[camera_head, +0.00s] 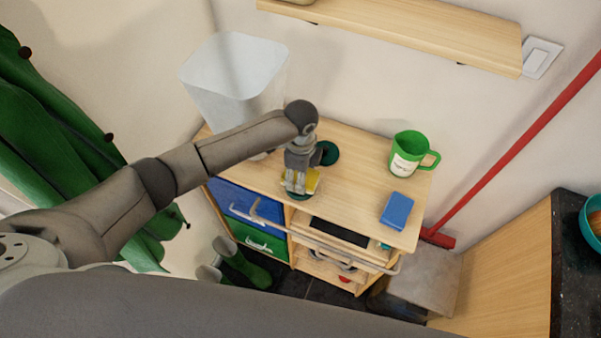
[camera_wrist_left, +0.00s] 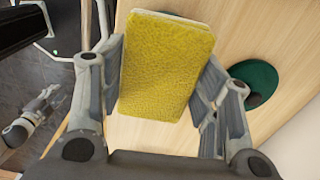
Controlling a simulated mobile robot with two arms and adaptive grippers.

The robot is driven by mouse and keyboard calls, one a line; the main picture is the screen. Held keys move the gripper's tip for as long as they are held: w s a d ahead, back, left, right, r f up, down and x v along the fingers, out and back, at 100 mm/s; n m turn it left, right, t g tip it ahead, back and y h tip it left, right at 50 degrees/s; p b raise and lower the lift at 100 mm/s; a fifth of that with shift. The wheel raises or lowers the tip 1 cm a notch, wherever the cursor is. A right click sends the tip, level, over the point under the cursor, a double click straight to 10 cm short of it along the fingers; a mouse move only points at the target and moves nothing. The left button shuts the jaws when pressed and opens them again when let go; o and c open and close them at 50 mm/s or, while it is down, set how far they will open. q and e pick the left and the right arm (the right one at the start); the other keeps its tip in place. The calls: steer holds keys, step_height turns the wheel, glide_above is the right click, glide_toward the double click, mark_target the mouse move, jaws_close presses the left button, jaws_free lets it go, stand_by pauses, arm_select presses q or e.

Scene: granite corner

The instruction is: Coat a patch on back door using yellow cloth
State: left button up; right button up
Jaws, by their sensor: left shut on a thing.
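The yellow cloth (camera_wrist_left: 165,65), a thick flat pad, is between the fingers of my left gripper (camera_wrist_left: 160,100), which is shut on it. In the head view my left gripper (camera_head: 300,180) points down over the front left part of the wooden counter, with the cloth (camera_head: 312,181) partly hidden behind its fingers. I cannot tell whether the cloth touches the counter. No surface can be clearly identified as the back door. A grey jointed part at the left of the wrist view looks like my right gripper (camera_wrist_left: 45,105); its jaws are too small to read.
The counter (camera_head: 355,185) holds a green mug (camera_head: 408,153), a blue sponge (camera_head: 397,210) and a dark green disc (camera_head: 328,153). Blue (camera_head: 240,203) and green (camera_head: 258,237) fronts and a rail lie below. A pale bin (camera_head: 235,80) stands behind my arm; a shelf (camera_head: 400,25) overhangs.

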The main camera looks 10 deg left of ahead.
arm_select(q)
step_height(320, 180, up, 2)
steer(key=p, duration=0.2)
steer(key=shift+r+p, duration=0.2)
steer(key=shift+p, duration=0.15)
steer(key=shift+r+p, duration=0.85)
steer(key=shift+r, duration=1.45)
